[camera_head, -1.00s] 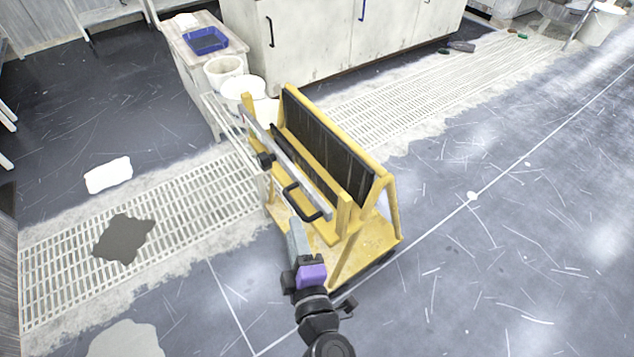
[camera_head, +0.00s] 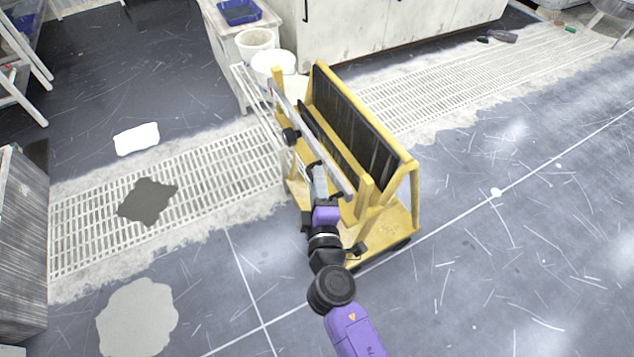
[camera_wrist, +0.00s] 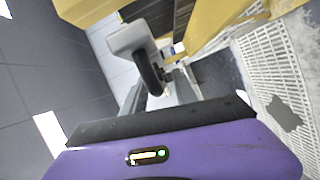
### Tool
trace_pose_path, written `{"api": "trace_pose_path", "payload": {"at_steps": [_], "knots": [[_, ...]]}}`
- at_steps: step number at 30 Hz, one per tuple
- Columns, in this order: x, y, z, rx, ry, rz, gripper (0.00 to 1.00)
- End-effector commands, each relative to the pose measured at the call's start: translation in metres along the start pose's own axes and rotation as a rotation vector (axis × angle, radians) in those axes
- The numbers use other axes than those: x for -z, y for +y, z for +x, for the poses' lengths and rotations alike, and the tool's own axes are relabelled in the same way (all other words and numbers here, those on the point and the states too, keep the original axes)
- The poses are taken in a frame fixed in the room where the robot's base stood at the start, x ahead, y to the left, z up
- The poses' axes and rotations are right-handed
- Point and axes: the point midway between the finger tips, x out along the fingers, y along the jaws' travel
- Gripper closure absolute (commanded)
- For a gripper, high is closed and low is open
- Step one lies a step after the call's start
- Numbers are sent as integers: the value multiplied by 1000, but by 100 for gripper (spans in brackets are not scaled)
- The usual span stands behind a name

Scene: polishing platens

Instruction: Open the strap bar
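The strap bar (camera_head: 337,172) is a grey metal bar running slantwise along the front of a yellow rack (camera_head: 411,180) that holds dark panels (camera_head: 355,125). A black clamp-like knob (camera_head: 290,135) sits near its far end. My gripper (camera_head: 317,168) is at the bar's near part and covers its black handle in the head view. In the wrist view the curved black handle (camera_wrist: 150,74) hangs from a grey end of the bar, and my gripper's fingers (camera_wrist: 158,92) stand apart, one on either side of it. I cannot tell whether they touch it.
White buckets (camera_head: 272,66) and a bench with a blue tray (camera_head: 238,12) stand behind the rack. White cabinets (camera_head: 390,35) line the back. A floor grating (camera_head: 225,165) runs past the rack.

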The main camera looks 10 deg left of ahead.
Motion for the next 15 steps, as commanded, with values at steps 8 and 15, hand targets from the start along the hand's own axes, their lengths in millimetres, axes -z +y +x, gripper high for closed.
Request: {"api": "trace_pose_path", "payload": {"at_steps": [8,15], "knots": [[0,0,0,0,0,0,97],[0,0,-1,0,1,0,100]]}}
